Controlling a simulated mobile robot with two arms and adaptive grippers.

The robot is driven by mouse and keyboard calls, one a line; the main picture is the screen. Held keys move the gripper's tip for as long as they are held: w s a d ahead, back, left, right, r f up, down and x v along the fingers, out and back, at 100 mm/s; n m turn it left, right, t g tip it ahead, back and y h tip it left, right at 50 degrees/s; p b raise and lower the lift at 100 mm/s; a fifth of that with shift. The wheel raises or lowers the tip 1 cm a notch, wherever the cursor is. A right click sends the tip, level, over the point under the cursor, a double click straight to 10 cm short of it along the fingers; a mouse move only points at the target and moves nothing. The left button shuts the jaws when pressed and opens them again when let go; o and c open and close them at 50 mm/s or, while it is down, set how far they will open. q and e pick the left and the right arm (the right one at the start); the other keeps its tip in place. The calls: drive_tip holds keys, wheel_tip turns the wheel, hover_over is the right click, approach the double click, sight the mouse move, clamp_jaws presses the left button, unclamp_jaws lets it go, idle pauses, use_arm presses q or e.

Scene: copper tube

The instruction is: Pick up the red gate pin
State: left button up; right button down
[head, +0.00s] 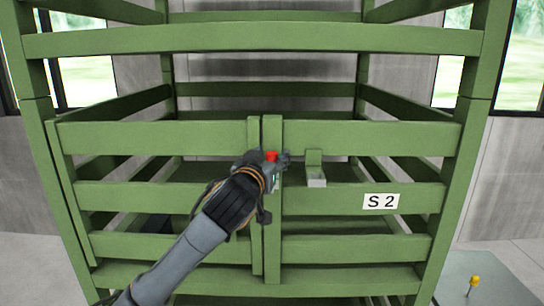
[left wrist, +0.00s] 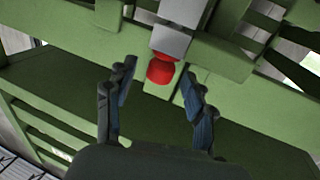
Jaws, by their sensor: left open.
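The red gate pin (head: 271,156) shows as a small red knob at the middle of the green gate (head: 350,138), where the two gate halves meet. In the left wrist view its rounded red end (left wrist: 160,72) lies just below a grey metal block (left wrist: 171,40). My left gripper (head: 283,162) is at the pin in the head view. In the left wrist view its open fingers (left wrist: 158,84) stand on either side of the red end, with gaps visible on both sides. The pin's shaft is hidden. My right gripper is not in view.
A grey-faced green bracket (head: 316,178) sits on the gate right of the pin. A white "S 2" label (head: 381,201) is on a lower rail. A yellow-topped pin (head: 474,281) stands on a grey surface (head: 500,275) at the lower right.

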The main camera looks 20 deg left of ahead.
use_arm(q)
drive_tip(key=shift+w, duration=0.8)
drive_tip(key=shift+c, duration=0.4)
clamp_jaws()
